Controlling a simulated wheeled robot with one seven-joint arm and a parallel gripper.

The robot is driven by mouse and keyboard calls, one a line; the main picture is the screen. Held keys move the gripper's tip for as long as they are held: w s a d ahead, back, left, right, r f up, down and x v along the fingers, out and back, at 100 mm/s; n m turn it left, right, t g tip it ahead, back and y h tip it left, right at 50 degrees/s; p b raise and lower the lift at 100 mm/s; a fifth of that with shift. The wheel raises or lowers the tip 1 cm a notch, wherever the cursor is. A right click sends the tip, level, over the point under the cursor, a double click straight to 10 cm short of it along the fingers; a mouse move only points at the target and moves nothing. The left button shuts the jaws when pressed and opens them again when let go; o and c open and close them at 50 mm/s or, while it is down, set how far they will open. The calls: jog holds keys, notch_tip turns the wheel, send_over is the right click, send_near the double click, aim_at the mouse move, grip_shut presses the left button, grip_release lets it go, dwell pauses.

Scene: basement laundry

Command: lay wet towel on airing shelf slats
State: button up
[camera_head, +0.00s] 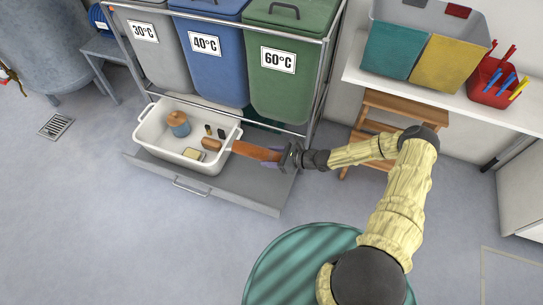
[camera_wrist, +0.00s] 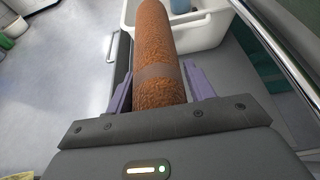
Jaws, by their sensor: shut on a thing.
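My gripper (camera_head: 277,156) is shut on a rolled, rust-orange towel (camera_head: 250,151), held over the pulled-out grey drawer and pointing left. Its far end is at the right rim of the white tub (camera_head: 218,166); I cannot tell whether they touch. In the wrist view, the purple fingers of my gripper (camera_wrist: 160,88) stand on both sides of the fuzzy towel roll (camera_wrist: 157,40), which points away toward the tub. I cannot make out a surface that is clearly the airing shelf; wooden slats (camera_head: 378,124) show under the white counter at right.
The tub holds a blue-and-brown spool-like item (camera_head: 178,123) and small objects. The grey drawer (camera_head: 230,190) sticks out below the grey, blue (camera_head: 208,60) and green bins. Open floor (camera_head: 120,235) lies at front left.

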jog(key=s+d+r+m+t+p, duration=0.1)
jog(key=s+d+r+p, duration=0.1)
jog(key=d+r, duration=0.3)
jog(key=s+d+r+m+t+h+p, duration=0.1)
jog(key=d+r, duration=0.4)
jog(key=r, duration=0.6)
jog(key=s+d+r+m+t+p, duration=0.1)
jog(key=s+d+r+p, duration=0.2)
jog(key=d+r, duration=0.3)
notch_tip(320, 180, up, 2)
jog(key=shift+s+r+h, duration=0.25)
jog(key=shift+h, duration=0.05)
jog(key=shift+w, duration=0.1)
